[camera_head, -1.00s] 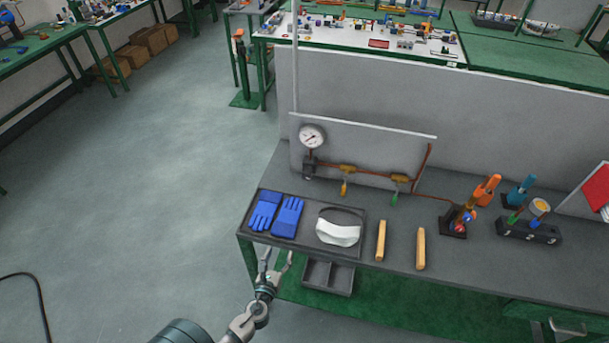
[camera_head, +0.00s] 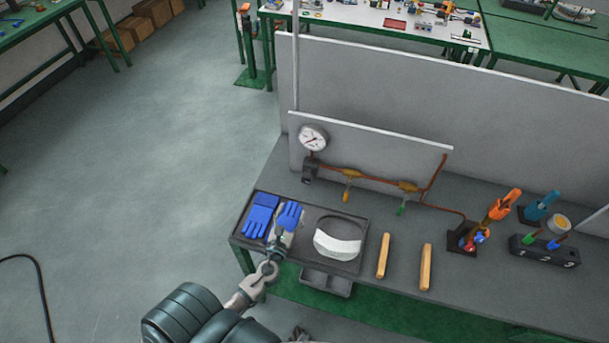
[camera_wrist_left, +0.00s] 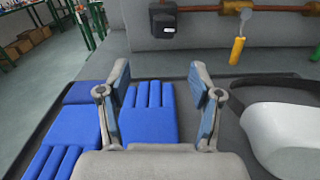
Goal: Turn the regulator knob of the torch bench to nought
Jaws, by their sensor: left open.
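The regulator is a dark block (camera_head: 310,170) on the pipe just under the round white gauge (camera_head: 313,137), at the left end of the upright panel. It also shows at the top of the left wrist view (camera_wrist_left: 163,18), beyond the fingers. The knob's setting is too small to read. My left gripper (camera_head: 289,215) is above the tray at the bench's front left, over the blue gloves (camera_head: 261,214), short of the regulator. In the left wrist view its fingers (camera_wrist_left: 160,72) are apart, with nothing between them but a view of a glove below.
A yellow-handled valve (camera_head: 350,180) and a green-handled valve (camera_head: 405,195) hang on the copper pipe. Two wooden bars (camera_head: 384,255) lie to the right. An orange torch (camera_head: 503,205) stands farther right.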

